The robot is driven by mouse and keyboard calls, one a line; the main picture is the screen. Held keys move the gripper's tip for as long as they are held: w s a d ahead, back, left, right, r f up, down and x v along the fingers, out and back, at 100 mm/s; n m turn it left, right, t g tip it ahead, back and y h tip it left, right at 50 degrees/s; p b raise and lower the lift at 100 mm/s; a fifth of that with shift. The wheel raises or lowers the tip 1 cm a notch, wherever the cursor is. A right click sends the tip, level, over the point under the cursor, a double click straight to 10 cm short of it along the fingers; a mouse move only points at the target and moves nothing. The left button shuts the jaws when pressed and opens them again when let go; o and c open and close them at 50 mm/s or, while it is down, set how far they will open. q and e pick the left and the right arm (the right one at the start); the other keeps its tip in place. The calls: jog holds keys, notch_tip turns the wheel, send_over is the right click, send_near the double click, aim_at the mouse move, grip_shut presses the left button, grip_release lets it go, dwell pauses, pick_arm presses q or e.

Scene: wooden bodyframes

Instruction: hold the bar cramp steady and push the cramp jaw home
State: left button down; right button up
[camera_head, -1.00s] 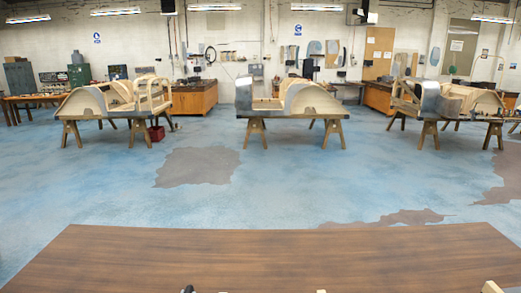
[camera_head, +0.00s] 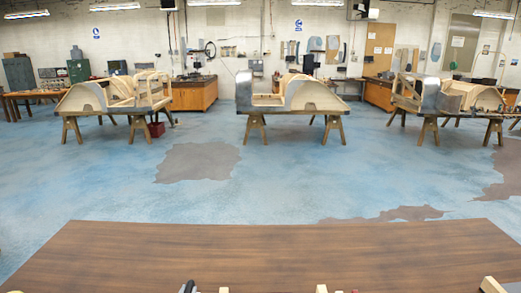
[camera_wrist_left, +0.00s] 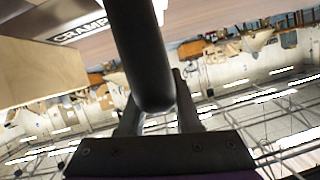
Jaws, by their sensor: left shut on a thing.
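In the left wrist view, a dark, round-ended bar (camera_wrist_left: 145,50), which looks like part of the bar cramp, runs down between the two fingers of my left gripper (camera_wrist_left: 155,92). The fingers are shut on it. A label reading "CRAMP" (camera_wrist_left: 82,32) lies at the upper left, partly hidden by the bar. In the head view, only a small dark and grey tip (camera_head: 188,287), probably of my left gripper or the cramp, shows at the bottom edge. I cannot make out the cramp jaw. My right gripper cannot be made out.
The brown table top (camera_head: 270,250) is bare across its visible middle and far side. Small pale wooden pieces (camera_head: 321,289) poke up at its near edge, with a wooden block (camera_head: 491,285) at the right. Wooden bodyframes on trestles (camera_head: 293,100) stand well beyond on the blue floor.

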jog(key=shift+c, duration=0.3)
dwell(2.7)
jog(key=shift+c, duration=1.1)
jog(key=shift+w+d+r, duration=0.1)
jog(key=shift+w+r, duration=0.05)
jog(key=shift+w, duration=0.05)
jog(key=shift+c, duration=1.2)
jog(key=shift+g+y, duration=0.5)
jog(key=shift+g, duration=0.1)
jog(key=w, duration=0.2)
jog(key=w+d+r, duration=0.1)
jog(key=w, duration=0.1)
jog(key=w+d+r, duration=0.1)
jog(key=w, duration=0.1)
jog(key=shift+w, duration=0.15)
grip_shut()
jog(key=w+d+f+n+y, duration=0.1)
jog(key=w+d+f+y, duration=0.2)
jog(key=w+d, duration=0.55)
jog(key=w+d+f+n+y, duration=0.1)
jog(key=w+d+f+y, duration=0.15)
jog(key=w+d, duration=0.55)
jog(key=shift+g+h, duration=0.25)
jog(key=shift+g, duration=0.15)
jog(key=x, duration=1.1)
jog(key=shift+w+a+r, duration=0.1)
jog(key=shift+w+r, duration=0.1)
jog(key=shift+r, duration=0.05)
jog(key=shift+a+f, duration=0.1)
jog(key=shift+a, duration=1.9)
